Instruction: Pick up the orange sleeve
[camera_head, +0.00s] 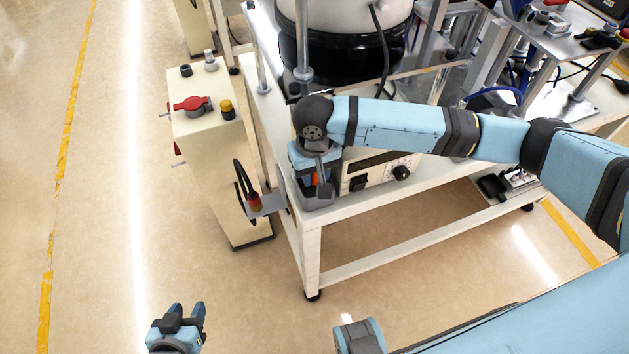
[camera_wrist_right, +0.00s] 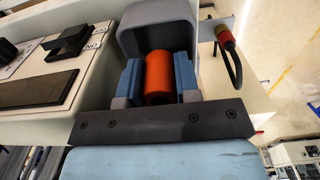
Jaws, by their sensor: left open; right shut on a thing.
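The orange sleeve (camera_wrist_right: 159,76) is a short upright-looking cylinder between the two blue finger pads of my right gripper (camera_wrist_right: 159,82) in the right wrist view. My right gripper is shut on it, with a pad against each side. In the head view the sleeve (camera_head: 315,180) shows only as a small orange patch, mostly hidden by my right gripper (camera_head: 316,178), at the table's front left corner. A grey curved tray (camera_wrist_right: 157,28) lies right behind the sleeve; whether they touch I cannot tell. My left gripper (camera_head: 188,314) is open and empty, low over the floor.
A control box with a black knob (camera_head: 401,172) sits beside my right gripper on the white table (camera_head: 306,240). A black bowl feeder (camera_head: 345,50) stands behind. A cabinet (camera_head: 205,135) with a red switch is to the left. Floor at the left is clear.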

